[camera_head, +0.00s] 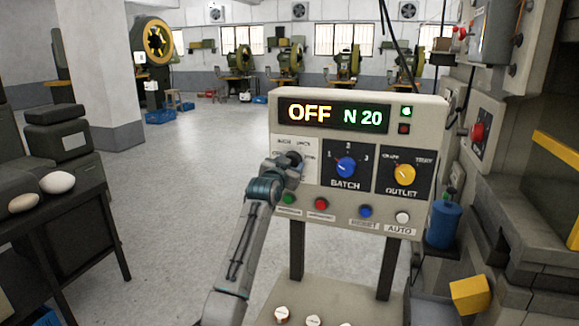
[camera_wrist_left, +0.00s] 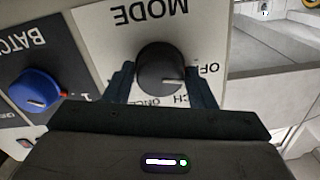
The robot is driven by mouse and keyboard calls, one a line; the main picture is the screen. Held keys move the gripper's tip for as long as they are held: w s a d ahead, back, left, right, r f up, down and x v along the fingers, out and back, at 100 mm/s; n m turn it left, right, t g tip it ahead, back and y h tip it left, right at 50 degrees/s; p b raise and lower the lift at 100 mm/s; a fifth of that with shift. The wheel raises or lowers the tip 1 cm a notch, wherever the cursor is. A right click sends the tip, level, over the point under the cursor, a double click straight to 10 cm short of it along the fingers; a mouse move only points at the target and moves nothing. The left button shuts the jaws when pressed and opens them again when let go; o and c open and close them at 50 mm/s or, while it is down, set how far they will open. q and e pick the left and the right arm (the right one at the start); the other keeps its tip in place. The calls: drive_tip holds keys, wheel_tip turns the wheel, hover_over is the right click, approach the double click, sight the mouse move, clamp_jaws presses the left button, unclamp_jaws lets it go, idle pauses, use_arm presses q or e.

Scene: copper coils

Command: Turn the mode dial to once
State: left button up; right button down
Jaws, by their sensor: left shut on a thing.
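The black mode dial (camera_wrist_left: 161,68) sits on the white MODE plate (camera_wrist_left: 105,35) of the control panel (camera_head: 438,112). My left gripper (camera_wrist_left: 161,85) is shut on the dial, one finger on each side of it. In the head view the dial (camera_head: 294,158) shows just above my left gripper (camera_head: 288,168), which hides part of the plate's lettering. In the wrist view the dial's pale pointer line points to the right, near the partly hidden OFF label. The display (camera_head: 333,115) reads OFF and N 20. My right gripper is not in view.
Right of the mode dial are the blue BATCH dial (camera_head: 346,167) and the yellow OUTLET dial (camera_head: 404,174). Below are green (camera_head: 289,198), red (camera_head: 321,204), blue (camera_head: 365,211) and white (camera_head: 402,217) buttons. Machinery stands close at the right.

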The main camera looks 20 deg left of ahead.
use_arm(q)
drive_tip(key=shift+m+b, duration=1.9)
drive_tip(key=shift+m, duration=8.5)
drive_tip(key=o, duration=1)
drive_tip(key=shift+c, duration=0.2)
drive_tip(key=shift+s, duration=0.1)
drive_tip(key=s+b, duration=0.3)
drive_tip(key=s, duration=0.7)
drive_tip(key=shift+s+a, duration=0.2)
drive_tip(key=shift+s, duration=0.1)
